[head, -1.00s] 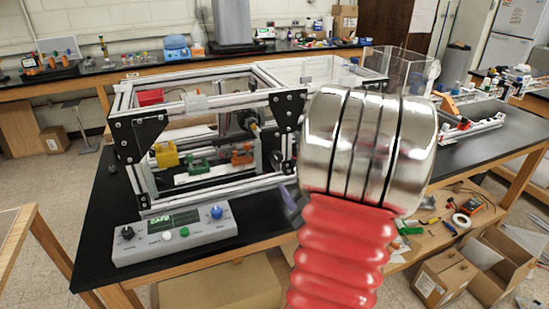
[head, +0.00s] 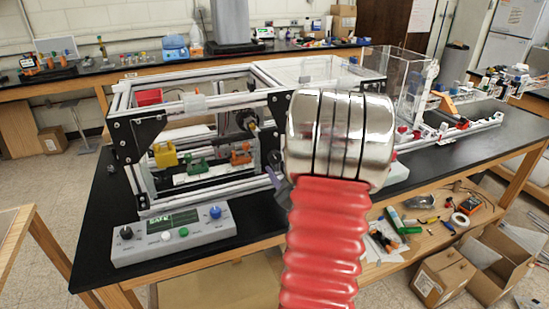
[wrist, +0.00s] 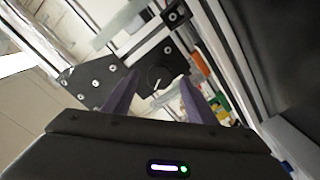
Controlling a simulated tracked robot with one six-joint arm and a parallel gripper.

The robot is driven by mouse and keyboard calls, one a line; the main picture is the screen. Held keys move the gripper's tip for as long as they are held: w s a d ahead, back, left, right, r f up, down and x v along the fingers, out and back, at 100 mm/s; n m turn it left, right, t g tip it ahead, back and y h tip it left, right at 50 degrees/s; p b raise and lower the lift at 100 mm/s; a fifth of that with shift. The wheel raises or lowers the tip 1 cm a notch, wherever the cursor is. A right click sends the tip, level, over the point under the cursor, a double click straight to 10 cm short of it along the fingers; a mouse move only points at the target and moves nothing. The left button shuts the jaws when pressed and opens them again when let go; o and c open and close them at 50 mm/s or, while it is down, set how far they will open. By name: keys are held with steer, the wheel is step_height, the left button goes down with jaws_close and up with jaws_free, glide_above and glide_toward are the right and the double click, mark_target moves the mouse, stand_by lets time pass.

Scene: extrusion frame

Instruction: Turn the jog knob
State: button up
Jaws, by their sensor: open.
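A round black knob with a white pointer line (wrist: 156,79) shows in the wrist view, beside a black bolted plate (wrist: 100,80) of the extrusion frame. I take it for the jog knob. My gripper (wrist: 160,84) is open, its two purple fingers on either side of the knob in the picture. I cannot tell whether they touch it. In the head view a purple finger (head: 275,180) shows at the frame's front right corner; my arm hides the rest of the gripper. A dark round part (head: 274,159) shows just above that finger.
The aluminium extrusion frame (head: 233,101) stands on the black bench (head: 95,215). A grey control box (head: 190,240) with a display, a black knob (head: 126,232) and a blue knob (head: 215,212) sits in front of it. Yellow (head: 165,155), green and orange blocks are inside.

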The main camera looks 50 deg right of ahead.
mark_target(276, 160)
steer(key=shift+x, duration=2.25)
steer(key=shift+c, duration=0.7)
steer(key=shift+a+f, duration=0.1)
steer(key=c, duration=0.9)
